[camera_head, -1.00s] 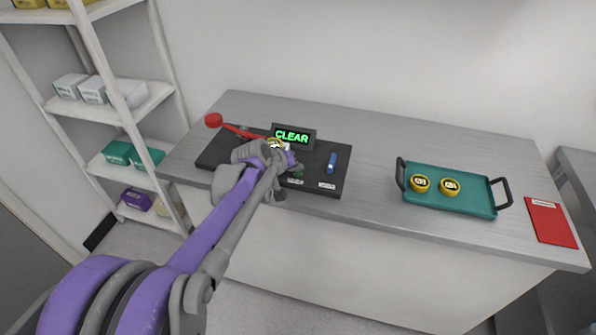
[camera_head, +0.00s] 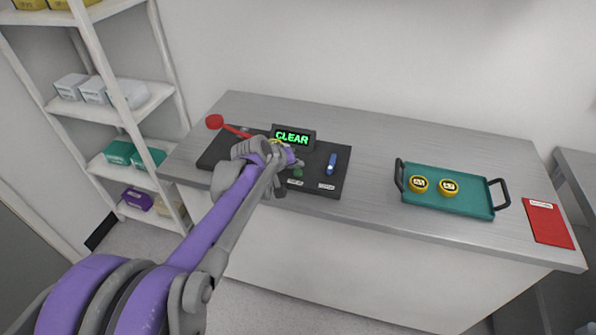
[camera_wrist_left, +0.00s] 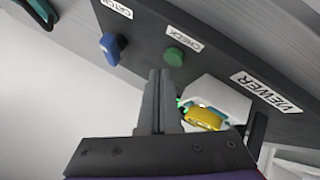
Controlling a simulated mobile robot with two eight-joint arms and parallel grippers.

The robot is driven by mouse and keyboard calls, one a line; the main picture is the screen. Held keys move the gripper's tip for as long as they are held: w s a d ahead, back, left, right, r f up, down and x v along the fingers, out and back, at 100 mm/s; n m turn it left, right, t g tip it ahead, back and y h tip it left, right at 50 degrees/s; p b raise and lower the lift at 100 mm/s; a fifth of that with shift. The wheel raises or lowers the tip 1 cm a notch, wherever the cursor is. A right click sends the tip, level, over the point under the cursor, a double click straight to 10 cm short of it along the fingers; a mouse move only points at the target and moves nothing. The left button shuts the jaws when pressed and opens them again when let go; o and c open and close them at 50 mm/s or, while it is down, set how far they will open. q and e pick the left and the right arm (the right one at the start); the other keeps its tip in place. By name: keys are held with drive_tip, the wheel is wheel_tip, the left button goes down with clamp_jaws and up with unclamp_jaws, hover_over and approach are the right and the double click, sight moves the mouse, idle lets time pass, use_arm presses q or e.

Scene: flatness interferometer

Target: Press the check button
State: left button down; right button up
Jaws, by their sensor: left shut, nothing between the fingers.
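The green check button (camera_wrist_left: 174,57) sits on the black instrument base beside a CHECK label in the left wrist view. In the head view the button (camera_head: 298,173) shows just beyond my left gripper (camera_head: 295,162). In the left wrist view my left gripper (camera_wrist_left: 161,78) is shut and empty, its fingertips close to the button. I cannot tell whether they touch it. My right gripper is not in view.
A blue catch (camera_head: 332,163) stands right of the button. A white viewer block (camera_wrist_left: 220,98) with a yellow piece (camera_wrist_left: 201,119) is beside the fingers. A red-knobbed lever (camera_head: 214,122) is at left. A teal tray (camera_head: 476,204) holds two yellow pieces; a red booklet (camera_head: 548,222) lies right.

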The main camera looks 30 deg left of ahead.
sight(297, 175)
use_arm(q)
drive_tip(key=shift+w+r+p, duration=0.1)
drive_tip(key=shift+r+p, duration=1.5)
drive_tip(key=shift+r, duration=1)
drive_tip(key=shift+f, duration=0.1)
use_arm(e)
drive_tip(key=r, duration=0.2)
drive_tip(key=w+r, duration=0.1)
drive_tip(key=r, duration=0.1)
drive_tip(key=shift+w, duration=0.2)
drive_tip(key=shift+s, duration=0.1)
use_arm(q)
drive_tip(key=s+d+f+m+g, duration=0.1)
drive_tip(key=s+d+f+m, duration=0.1)
drive_tip(key=s+d, duration=0.3)
drive_tip(key=s+d+f+m+g, duration=0.1)
drive_tip(key=s+d+f+m, duration=0.2)
drive_tip(key=s, duration=1)
drive_tip(key=s+d+f+m+g, duration=0.1)
drive_tip(key=s+d+f+m, duration=0.2)
drive_tip(key=s+d, duration=0.4)
drive_tip(key=shift+s+f+g+y, duration=0.2)
drive_tip(key=shift+s+g+y, duration=0.15)
drive_tip(key=shift+s, duration=0.75)
drive_tip(key=shift+a, duration=0.1)
